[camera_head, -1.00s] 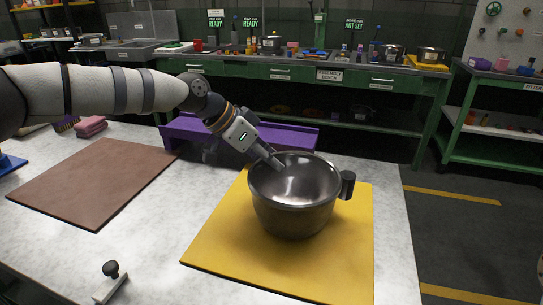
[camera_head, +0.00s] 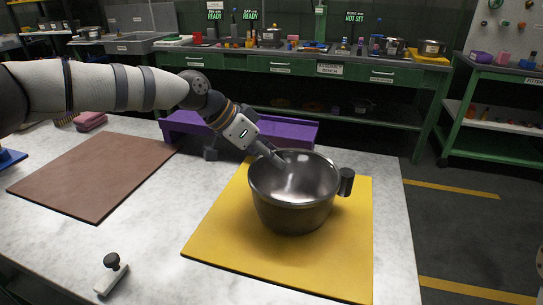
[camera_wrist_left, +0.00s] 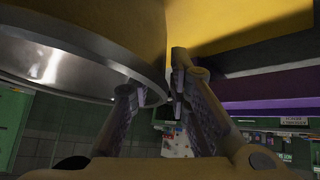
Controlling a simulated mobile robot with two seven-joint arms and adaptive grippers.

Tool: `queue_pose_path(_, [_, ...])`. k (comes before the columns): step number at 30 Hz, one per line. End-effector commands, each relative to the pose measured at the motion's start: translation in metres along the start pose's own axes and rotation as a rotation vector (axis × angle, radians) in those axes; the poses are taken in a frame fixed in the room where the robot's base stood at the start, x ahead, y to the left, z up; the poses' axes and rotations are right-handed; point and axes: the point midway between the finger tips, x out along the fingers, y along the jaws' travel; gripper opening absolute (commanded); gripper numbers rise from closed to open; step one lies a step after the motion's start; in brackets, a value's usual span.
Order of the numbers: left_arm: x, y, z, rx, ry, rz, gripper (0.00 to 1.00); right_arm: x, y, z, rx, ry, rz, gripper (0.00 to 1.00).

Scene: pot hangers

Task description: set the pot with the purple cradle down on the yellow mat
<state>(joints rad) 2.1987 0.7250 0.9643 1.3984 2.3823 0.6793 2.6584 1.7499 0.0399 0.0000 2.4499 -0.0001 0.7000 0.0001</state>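The steel pot (camera_head: 292,205), upright with a dark handle (camera_head: 346,181) on its right, is over the middle of the yellow mat (camera_head: 225,250); I cannot tell whether its base touches. My left gripper (camera_head: 279,162) reaches down to the pot's far-left rim. In the left wrist view its fingers (camera_wrist_left: 160,92) straddle the pot's rim (camera_wrist_left: 95,50), one on the inner side and one outside, and look closed on it. The purple cradle (camera_head: 290,133) stands empty behind the mat. My right gripper is out of view.
A brown mat (camera_head: 95,175) lies bare on the left of the table. A small black-knobbed tool (camera_head: 112,275) lies at the front. A pink block (camera_head: 90,121) is at the back left. The green workbench (camera_head: 300,66) stands beyond.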

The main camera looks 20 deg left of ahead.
Motion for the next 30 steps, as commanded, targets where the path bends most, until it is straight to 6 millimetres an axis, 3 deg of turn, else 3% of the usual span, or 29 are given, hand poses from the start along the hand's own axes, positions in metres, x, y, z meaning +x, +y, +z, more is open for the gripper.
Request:
queue_pose_path(11, [-0.003,-0.001,0.002,0.001,-0.004,-0.001,0.32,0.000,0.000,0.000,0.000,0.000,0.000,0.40])
queue_pose_path(14, [-0.023,-0.001,0.001,0.001,-0.001,-0.003,0.32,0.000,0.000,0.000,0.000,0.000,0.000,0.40])
queue_pose_path(21, [-0.088,-0.001,0.000,0.001,0.002,-0.003,0.32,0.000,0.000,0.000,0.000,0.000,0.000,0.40])
queue_pose_path(30, [-0.129,0.002,-0.006,0.004,0.000,-0.004,0.32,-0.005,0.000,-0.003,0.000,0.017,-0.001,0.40])
